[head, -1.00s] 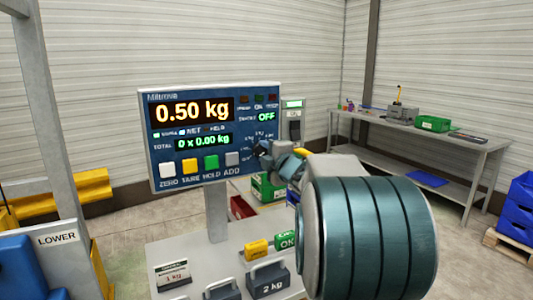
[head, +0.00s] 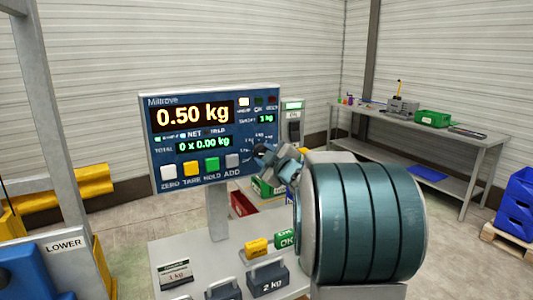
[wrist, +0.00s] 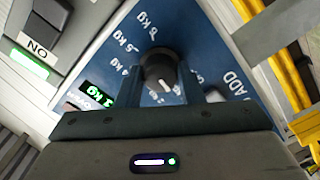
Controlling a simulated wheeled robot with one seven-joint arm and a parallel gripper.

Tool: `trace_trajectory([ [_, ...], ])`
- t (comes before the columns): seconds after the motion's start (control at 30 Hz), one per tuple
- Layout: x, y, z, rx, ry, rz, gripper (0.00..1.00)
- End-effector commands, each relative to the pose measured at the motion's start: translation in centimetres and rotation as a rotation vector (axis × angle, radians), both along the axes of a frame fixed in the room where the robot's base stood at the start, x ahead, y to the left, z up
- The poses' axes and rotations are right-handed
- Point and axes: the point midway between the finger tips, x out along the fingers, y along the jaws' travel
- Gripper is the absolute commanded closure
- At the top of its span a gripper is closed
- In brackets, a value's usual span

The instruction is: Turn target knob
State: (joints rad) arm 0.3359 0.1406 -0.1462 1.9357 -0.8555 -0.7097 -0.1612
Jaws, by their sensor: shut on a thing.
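The target knob (wrist: 160,70) is a round black dial with a white pointer mark on the blue scale panel (head: 215,140). In the wrist view it sits between the two fingers of my gripper (wrist: 160,90), which are shut on it. Printed kg marks ring the knob. In the head view my gripper (head: 265,157) is at the panel's lower right and hides the knob. The target display (head: 266,118) reads 1 kg in green; it also shows in the wrist view (wrist: 97,93). The main display (head: 192,115) reads 0.50 kg.
The ADD button (head: 232,161) is just left of my gripper. A grey switch box (head: 292,122) stands behind on the right. Weights (head: 268,281) lie on the bench below. A side table (head: 430,140) is at the back right.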

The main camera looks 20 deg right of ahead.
Motion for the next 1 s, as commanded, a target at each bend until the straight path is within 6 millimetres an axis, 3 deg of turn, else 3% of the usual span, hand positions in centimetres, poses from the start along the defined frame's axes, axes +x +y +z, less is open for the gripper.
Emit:
trace_trajectory([
  [0.53,0.10,0.15,0.57,0.028,-0.011,0.004,0.89],
  [0.57,0.10,0.14,0.58,0.028,-0.011,0.004,0.60],
  [0.6,0.10,0.16,0.58,0.028,-0.011,0.004,0.49],
  [0.63,0.10,0.18,0.56,0.028,-0.011,0.005,0.44],
  [1.0,-0.44,-0.02,0.21,0.028,-0.005,0.001,0.44],
])
